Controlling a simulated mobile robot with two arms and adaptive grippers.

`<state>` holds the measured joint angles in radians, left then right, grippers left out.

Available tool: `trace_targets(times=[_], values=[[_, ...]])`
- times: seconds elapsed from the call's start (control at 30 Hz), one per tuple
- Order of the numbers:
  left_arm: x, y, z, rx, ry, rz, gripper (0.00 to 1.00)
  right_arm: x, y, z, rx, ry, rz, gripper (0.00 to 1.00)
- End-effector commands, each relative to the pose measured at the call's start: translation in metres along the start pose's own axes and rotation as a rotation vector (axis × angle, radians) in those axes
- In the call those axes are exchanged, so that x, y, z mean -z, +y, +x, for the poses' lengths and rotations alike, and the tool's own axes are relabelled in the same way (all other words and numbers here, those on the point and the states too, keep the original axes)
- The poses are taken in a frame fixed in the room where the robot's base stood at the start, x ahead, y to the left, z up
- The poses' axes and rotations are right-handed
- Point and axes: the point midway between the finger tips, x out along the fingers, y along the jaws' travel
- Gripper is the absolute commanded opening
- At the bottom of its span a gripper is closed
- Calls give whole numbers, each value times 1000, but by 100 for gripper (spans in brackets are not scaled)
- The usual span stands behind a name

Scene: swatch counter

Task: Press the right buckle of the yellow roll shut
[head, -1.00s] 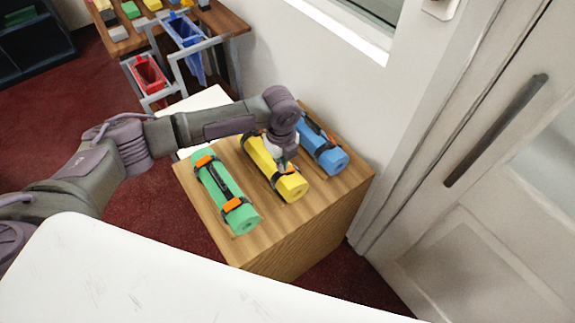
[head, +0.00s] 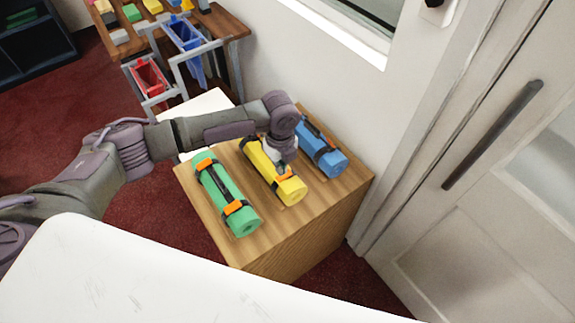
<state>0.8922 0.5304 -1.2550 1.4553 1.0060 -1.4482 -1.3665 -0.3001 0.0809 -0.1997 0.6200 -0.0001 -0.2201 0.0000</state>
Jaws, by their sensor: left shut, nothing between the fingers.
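The yellow roll (head: 290,190) lies on the wooden counter (head: 255,255) between a green roll and a blue roll. Dark straps cross it. An orange buckle (head: 284,174) shows near its close right end, partly hidden by my left gripper. My left gripper (head: 284,161) points down over the roll, shut and empty, its tips at or just above this buckle. I cannot tell whether they touch or whether the buckle is fully shut. The middle of the yellow roll is partly covered by the gripper. My right gripper is not in view.
The green roll (head: 225,190) with orange buckles lies left. The blue roll (head: 325,155) lies close on the right, beside my wrist. A white wall and a door (head: 470,220) stand to the right. A rack with red (head: 150,78) and blue bins stands behind.

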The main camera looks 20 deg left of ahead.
Motion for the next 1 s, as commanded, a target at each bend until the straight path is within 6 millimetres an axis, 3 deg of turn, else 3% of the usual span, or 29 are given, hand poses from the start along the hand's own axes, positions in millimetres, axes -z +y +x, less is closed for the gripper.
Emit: trace_targets(times=[0.7, 1.0], values=[[1, 0, -62, 0, 1, 1, 0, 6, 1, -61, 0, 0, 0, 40], [0, 0, -62, 0, 1, 1, 0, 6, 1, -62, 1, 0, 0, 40]])
